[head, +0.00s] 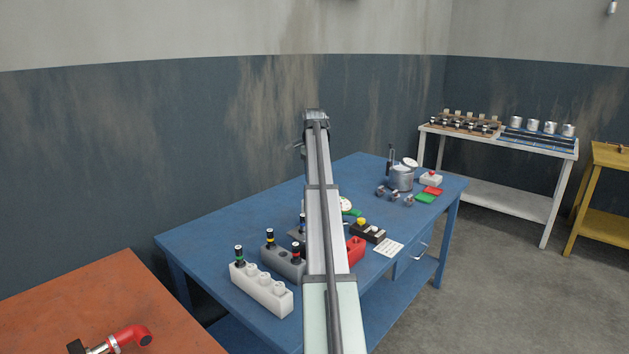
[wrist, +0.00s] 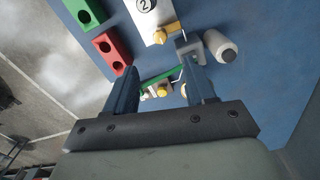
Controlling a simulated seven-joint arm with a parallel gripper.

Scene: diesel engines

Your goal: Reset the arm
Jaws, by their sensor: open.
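My arm stretches up the middle of the head view over the blue table (head: 205,240). Its far end hides what lies behind it, and the fingers are not clear there. In the wrist view my gripper (wrist: 160,82) is open, its two dark blue fingers apart. A green strip and small white and yellow parts (wrist: 160,91) show in the gap between the fingers, beyond them. I see nothing clamped, and cannot tell whether a finger touches anything. A grey bracket (wrist: 186,47) and a white cylinder (wrist: 220,47) lie close by the right fingertip.
A red block (wrist: 112,48), a green block (wrist: 85,12) and a white plate marked 2 (wrist: 147,22) lie ahead of the fingers. The table holds a white holder (head: 262,290), a metal pot (head: 401,178) and several small parts. A white bench (head: 500,195) stands behind right.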

